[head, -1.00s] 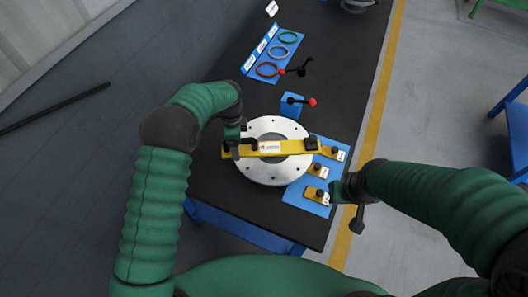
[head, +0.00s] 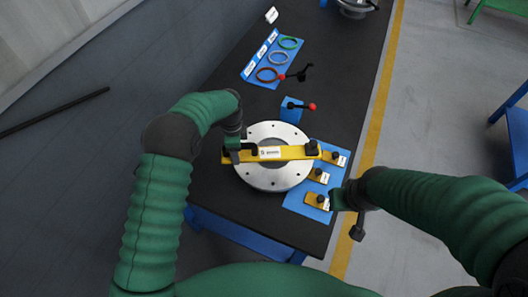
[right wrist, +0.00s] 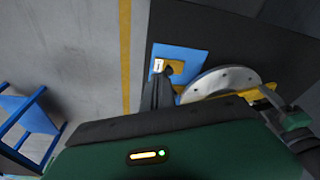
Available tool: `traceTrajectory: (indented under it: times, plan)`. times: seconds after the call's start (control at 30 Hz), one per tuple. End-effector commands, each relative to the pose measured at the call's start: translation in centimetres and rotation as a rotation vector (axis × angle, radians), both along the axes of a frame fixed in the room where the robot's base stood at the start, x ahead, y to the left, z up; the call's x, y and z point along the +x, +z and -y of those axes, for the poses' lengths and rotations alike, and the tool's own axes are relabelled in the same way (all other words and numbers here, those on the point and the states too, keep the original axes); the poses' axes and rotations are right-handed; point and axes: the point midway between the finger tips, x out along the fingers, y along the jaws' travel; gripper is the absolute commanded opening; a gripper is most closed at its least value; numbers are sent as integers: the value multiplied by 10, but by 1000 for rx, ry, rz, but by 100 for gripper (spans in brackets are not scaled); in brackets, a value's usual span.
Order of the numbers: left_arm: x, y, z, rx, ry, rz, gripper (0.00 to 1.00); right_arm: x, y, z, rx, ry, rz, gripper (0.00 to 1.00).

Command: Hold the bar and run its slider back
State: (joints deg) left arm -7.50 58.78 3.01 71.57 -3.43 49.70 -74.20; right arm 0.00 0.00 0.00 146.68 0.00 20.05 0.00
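A yellow bar (head: 291,153) with a white label and black knobs lies across a round silver flange (head: 275,180). The right-hand knob (head: 312,148) sits near the bar's right end. I cannot tell which part is the slider. My left gripper (head: 234,156) is at the bar's left end, its dark finger overlapping the bar; its grip is unclear. My right gripper (head: 335,201) is low beside the nearest small yellow block (head: 316,201), apart from the bar. In the right wrist view its dark fingers (right wrist: 158,92) point towards a labelled yellow block (right wrist: 174,67); their gap is unclear.
Several small yellow blocks stand on a blue mat (head: 297,199) right of the flange. Behind it are a blue stand with a red-knobbed lever (head: 312,106) and a blue board with coloured rings (head: 270,74). The black table (head: 345,90) is bare along its right side.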

Motion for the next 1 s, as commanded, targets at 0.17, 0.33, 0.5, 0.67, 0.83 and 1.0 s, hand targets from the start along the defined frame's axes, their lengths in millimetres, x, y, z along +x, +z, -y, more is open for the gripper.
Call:
traceTrajectory:
  times: [0.17,0.33,0.5,0.67,0.83,1.0]
  plan:
    - [0,0,0,-1,1,1,0,0,0,0,0,0,0,0]
    - [1,0,0,-1,1,1,0,0,0,0,0,0,0,0]
    - [1,0,0,-1,1,2,0,0,0,0,0,0,0,5]
    - [1,0,0,-1,1,1,0,23,5,-2,-6,28,-11,26]
    - [1,0,1,-1,1,1,0,95,19,-8,-24,128,-59,48]
    - [1,0,0,-1,1,2,0,169,30,-19,-40,250,-122,49]
